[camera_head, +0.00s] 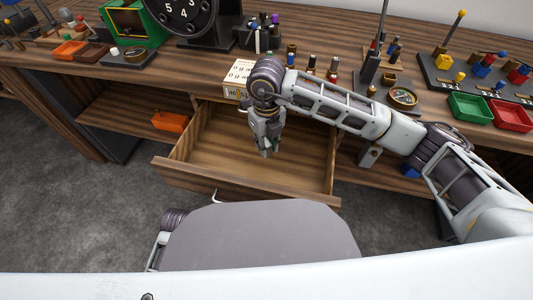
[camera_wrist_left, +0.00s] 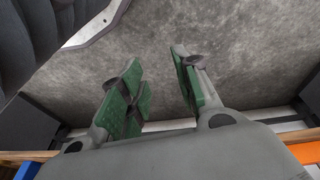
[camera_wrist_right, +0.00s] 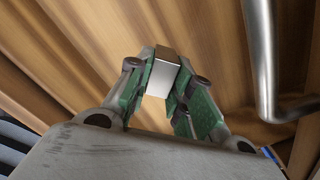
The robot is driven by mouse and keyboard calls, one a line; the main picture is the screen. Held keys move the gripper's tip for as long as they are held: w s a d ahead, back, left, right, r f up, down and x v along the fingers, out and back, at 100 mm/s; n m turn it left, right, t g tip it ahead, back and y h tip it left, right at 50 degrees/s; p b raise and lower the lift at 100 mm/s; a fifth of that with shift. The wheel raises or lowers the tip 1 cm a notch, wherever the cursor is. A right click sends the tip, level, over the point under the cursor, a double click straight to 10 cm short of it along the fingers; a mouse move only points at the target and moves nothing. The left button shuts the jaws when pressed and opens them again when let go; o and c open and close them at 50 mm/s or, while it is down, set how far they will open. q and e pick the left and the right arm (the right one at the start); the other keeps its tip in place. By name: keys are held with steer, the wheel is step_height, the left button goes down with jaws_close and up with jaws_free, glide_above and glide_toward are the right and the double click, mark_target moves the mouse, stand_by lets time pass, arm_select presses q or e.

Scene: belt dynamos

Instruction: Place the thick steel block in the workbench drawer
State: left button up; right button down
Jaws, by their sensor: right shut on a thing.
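The workbench drawer (camera_head: 222,181) is pulled open below the bench top, and its wooden floor looks bare. My right gripper (camera_head: 267,150) points down over the inside of the drawer. In the right wrist view, my right gripper (camera_wrist_right: 160,92) is shut on the steel block (camera_wrist_right: 162,76), a shiny silver piece between its green pads, with wood behind it. The block is hard to make out in the head view. In the left wrist view, my left gripper (camera_wrist_left: 158,92) is open and empty above the grey floor. It does not show clearly in the head view.
On the bench top (camera_head: 210,75) stand a black dial (camera_head: 185,12), a green box (camera_head: 130,20), a printed carton (camera_head: 238,75), a compass (camera_head: 403,96), and green (camera_head: 470,107) and red (camera_head: 512,114) trays. An orange bin (camera_head: 170,121) sits on the shelf left of the drawer. A metal bar (camera_wrist_right: 262,70) shows beside my right gripper.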

stand_by(0.3)
steer(key=shift+f, duration=0.3)
step_height(320, 180, down, 4)
steer(key=shift+r+b, duration=0.1)
steer(key=shift+b, duration=0.4)
steer(key=shift+f, duration=0.25)
arm_select(q)
steer(key=shift+s+d+r, duration=0.15)
steer(key=shift+s+r, duration=0.1)
steer(key=shift+r, duration=0.3)
arm_select(e)
steer(key=shift+f, duration=0.15)
